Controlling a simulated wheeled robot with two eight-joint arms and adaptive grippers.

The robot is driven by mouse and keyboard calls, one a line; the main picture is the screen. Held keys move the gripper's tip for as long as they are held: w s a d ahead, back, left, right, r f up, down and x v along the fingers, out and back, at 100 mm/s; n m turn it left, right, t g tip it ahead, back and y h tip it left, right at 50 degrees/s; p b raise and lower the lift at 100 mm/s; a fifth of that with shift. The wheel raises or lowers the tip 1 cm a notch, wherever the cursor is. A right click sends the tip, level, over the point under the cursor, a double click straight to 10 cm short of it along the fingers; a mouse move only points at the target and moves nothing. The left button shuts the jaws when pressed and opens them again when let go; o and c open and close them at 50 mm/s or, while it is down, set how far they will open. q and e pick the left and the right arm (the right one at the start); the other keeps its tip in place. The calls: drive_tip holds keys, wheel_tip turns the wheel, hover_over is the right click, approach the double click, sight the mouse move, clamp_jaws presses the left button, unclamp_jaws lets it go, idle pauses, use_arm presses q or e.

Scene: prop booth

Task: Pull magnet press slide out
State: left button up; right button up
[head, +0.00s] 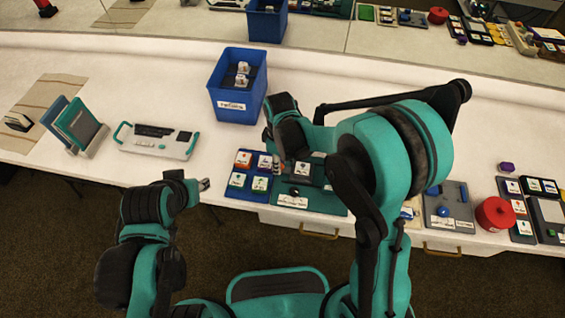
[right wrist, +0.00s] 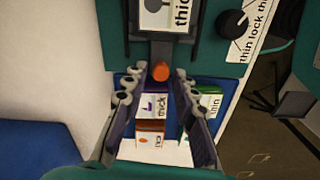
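The magnet press is a dark block (head: 303,172) on a green board (head: 335,205) near the table's front edge. In the right wrist view the press (right wrist: 132,42) carries a card reading "thick", and a short grey stem with an orange-red knob (right wrist: 160,73) sticks out of it. My right gripper (right wrist: 160,76) is open, its fingertips on either side of the knob with a gap visible. In the head view my right gripper (head: 277,167) is at the left side of the press and partly hidden.
A blue board (head: 235,193) with several picture cards lies left of the green board. A blue bin (head: 238,106) with small blocks stands behind. A white-and-teal keyboard-like panel (head: 160,152) lies left. A red round container (head: 495,214) and other boards are at right.

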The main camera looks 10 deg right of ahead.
idle(0.3)
wheel_tip(320, 180, up, 12)
idle(0.4)
drive_tip(key=shift+w+d, duration=0.1)
idle(0.3)
drive_tip(key=s+d+r+m+t, duration=0.2)
drive_tip(key=s+d+m+t, duration=0.5)
drive_tip(key=s+d+m, duration=0.6)
drive_tip(key=shift+s+d+r, duration=0.15)
drive_tip(key=shift+r, duration=0.25)
